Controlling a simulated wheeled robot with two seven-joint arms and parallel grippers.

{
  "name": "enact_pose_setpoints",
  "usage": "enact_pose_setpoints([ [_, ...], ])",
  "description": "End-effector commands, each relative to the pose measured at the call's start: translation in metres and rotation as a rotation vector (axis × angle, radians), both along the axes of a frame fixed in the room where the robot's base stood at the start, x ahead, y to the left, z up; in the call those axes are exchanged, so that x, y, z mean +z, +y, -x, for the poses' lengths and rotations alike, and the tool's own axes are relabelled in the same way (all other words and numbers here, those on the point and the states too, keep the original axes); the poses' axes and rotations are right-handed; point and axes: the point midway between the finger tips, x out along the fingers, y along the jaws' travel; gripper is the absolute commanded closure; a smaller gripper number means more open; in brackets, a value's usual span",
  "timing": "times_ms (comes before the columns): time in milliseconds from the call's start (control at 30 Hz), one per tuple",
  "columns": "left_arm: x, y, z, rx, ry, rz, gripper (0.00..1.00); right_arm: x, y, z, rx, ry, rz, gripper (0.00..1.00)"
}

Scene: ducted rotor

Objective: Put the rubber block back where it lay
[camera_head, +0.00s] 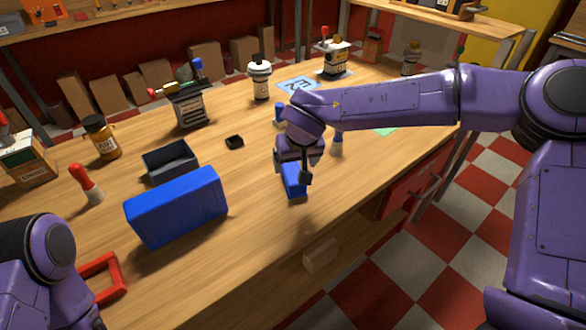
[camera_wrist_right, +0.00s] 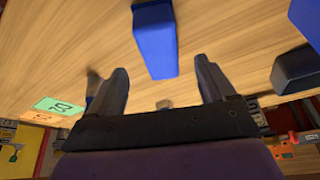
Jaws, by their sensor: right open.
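A blue block (camera_head: 293,182), which seems to be the rubber block, lies on the wooden workbench (camera_head: 262,215) near its front edge. My right gripper (camera_head: 298,168) is directly above it and partly hides it. In the right wrist view the blue block (camera_wrist_right: 155,42) is ahead of the two spread fingers, in line with the gap between them. The right gripper is open and nothing is clamped in it. Whether a finger touches the block I cannot tell. My left arm shows at the lower left, but its gripper is out of the picture.
A large blue box (camera_head: 178,207) and a dark open tray (camera_head: 170,160) stand left of the right gripper. A small black piece (camera_head: 234,142) lies behind. A red-handled tool (camera_head: 86,184) and red frame (camera_head: 103,277) are further left. Bare wood lies between box and block.

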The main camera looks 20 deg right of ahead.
Motion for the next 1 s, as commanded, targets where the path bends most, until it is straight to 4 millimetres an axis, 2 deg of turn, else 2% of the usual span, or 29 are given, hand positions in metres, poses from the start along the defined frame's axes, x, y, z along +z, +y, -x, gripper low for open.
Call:
enact_pose_setpoints([
  [33,0.003,0.000,0.000,0.000,0.000,0.000,0.01,0.015,0.000,0.004,0.000,-0.004,-0.002,0.17],
  [100,0.005,0.000,0.000,0.000,0.000,0.000,0.01,0.029,0.000,0.010,0.001,-0.004,-0.002,0.17],
  [300,0.007,0.000,0.000,0.000,0.000,0.000,0.01,0.051,0.001,0.021,0.001,0.000,-0.001,0.17],
  [1000,0.007,0.000,0.000,0.000,0.000,0.000,0.01,0.052,0.001,0.022,0.000,0.000,0.000,0.17],
])
